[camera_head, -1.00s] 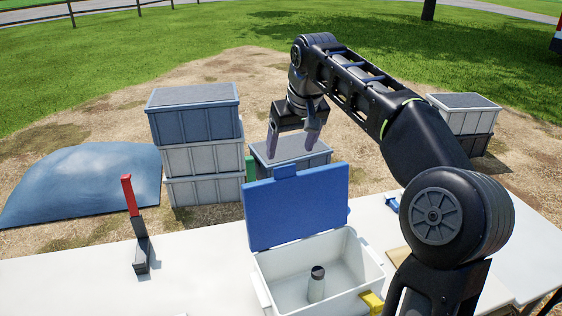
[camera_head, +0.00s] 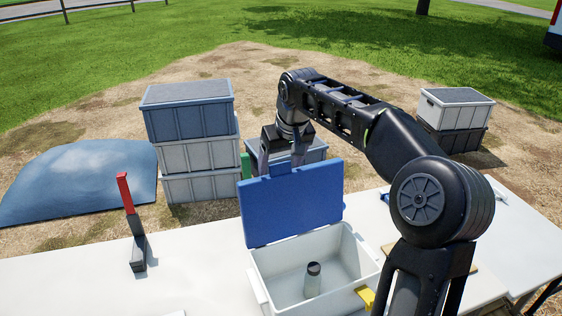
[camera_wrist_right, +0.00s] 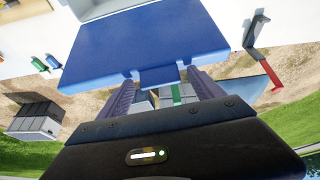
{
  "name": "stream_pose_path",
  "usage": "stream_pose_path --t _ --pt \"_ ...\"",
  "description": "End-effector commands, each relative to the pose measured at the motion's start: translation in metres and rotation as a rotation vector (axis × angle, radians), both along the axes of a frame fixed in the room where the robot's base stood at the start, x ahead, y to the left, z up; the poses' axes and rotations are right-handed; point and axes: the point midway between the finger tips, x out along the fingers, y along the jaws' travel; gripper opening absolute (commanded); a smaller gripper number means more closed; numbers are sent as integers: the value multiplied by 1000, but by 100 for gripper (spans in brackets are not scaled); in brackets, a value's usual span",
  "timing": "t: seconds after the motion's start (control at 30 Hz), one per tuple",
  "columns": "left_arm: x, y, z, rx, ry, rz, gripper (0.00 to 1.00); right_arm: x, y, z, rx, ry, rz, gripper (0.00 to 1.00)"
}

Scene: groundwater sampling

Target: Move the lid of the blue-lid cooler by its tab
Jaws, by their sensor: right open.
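The cooler (camera_head: 262,288) stands on the white table with its blue lid (camera_head: 290,207) raised nearly upright. The lid's tab (camera_head: 281,168) sticks up from the top edge. In the right wrist view the lid (camera_wrist_right: 145,42) fills the upper middle, and the tab (camera_wrist_right: 160,76) points between the fingers. My right gripper (camera_head: 281,164) is open at the tab, with one finger to each side. In the right wrist view the gripper (camera_wrist_right: 162,82) shows gaps beside the tab, and I cannot tell any contact. My left gripper is not in view.
A bottle (camera_head: 312,280) stands inside the cooler. A red-handled tool (camera_head: 130,215) stands on the table to the left. Stacked crates (camera_head: 196,155) stand behind the table. A yellow item (camera_head: 366,297) is at the cooler's right. The table left of the cooler is mostly clear.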

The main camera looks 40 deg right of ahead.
Motion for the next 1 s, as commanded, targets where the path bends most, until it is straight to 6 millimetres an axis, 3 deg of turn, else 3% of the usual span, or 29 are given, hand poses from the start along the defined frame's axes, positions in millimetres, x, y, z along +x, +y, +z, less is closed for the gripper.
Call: stream_pose_path --t 0.17,1.0 --pt "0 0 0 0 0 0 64 0 0 0 0 0 0 71" --pt "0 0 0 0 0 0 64 0 0 0 -1 0 0 3"
